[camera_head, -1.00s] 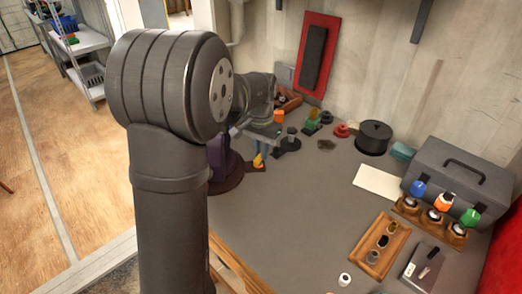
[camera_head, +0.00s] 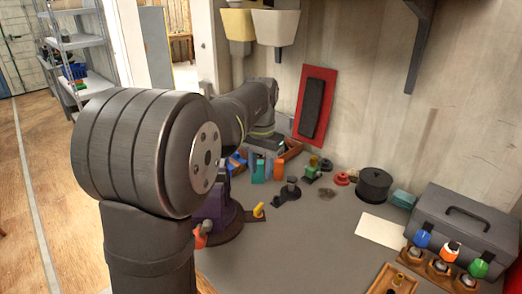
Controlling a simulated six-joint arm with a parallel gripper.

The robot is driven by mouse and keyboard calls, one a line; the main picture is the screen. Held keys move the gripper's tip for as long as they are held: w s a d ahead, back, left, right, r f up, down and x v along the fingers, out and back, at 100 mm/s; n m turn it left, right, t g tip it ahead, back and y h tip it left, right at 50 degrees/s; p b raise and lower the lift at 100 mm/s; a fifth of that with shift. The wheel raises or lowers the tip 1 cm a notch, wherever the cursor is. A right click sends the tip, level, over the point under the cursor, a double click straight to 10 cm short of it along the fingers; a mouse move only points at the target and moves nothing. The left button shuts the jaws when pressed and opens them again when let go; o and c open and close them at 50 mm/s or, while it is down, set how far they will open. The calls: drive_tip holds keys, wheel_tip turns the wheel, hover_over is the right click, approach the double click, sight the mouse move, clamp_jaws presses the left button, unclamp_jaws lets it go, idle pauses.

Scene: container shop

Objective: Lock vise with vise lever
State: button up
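A purple block-like body (camera_head: 212,204), which looks like the vise, stands on a dark round base (camera_head: 225,225) left of the middle of the bench. My arm hides its left side. An orange grip (camera_head: 201,237) shows at the front edge of the base, beside my arm; it may be the vise lever, but I cannot tell. My gripper (camera_head: 262,168) is beyond the vise, at the far end of my arm, with teal fingers pointing down. It is too small to tell how wide it is open, and I see nothing clearly held in it.
A yellow-topped piece (camera_head: 259,211), a dark stand (camera_head: 290,190), an orange block (camera_head: 279,171) and a green piece (camera_head: 312,175) are near the gripper. A black pot (camera_head: 374,185) and grey toolbox (camera_head: 462,227) stand right. The bench middle is clear.

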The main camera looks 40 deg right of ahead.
wheel_tip(320, 180, up, 6)
hover_over(261, 203)
drive_tip(key=shift+f, duration=0.15)
drive_tip(key=shift+f, duration=0.15)
idle(0.4)
wheel_tip(261, 203, down, 17)
drive_tip(key=shift+f, duration=0.1)
idle(0.5)
